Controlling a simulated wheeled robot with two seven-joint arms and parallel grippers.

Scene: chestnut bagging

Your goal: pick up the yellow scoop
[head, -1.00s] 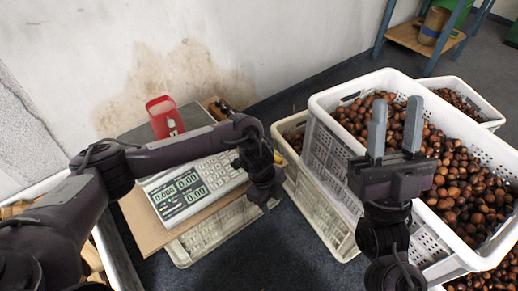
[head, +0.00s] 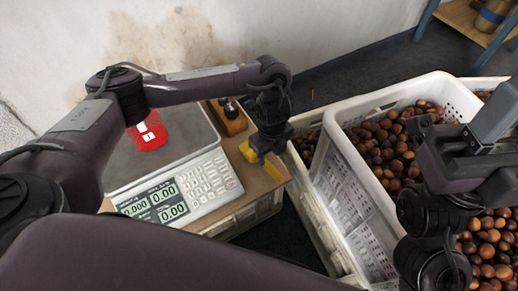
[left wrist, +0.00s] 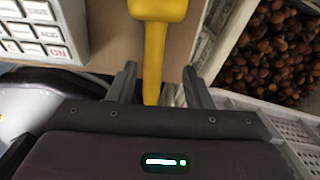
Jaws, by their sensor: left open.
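The yellow scoop (head: 273,170) lies on the brown board beside the scale, partly hidden by my left gripper in the head view. In the left wrist view the scoop (left wrist: 154,45) shows its wide end at the top and its narrow handle pointing down between my fingers. My left gripper (head: 264,150) is directly above the scoop. In the left wrist view the left gripper (left wrist: 160,88) is open, with one finger on each side of the handle and a gap on both sides. My right gripper (head: 458,118) is over the chestnut crate, its fingers apart and empty.
A white crate (head: 368,215) of chestnuts is to the right. A small wooden block with dark knobs (head: 229,118) sits behind.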

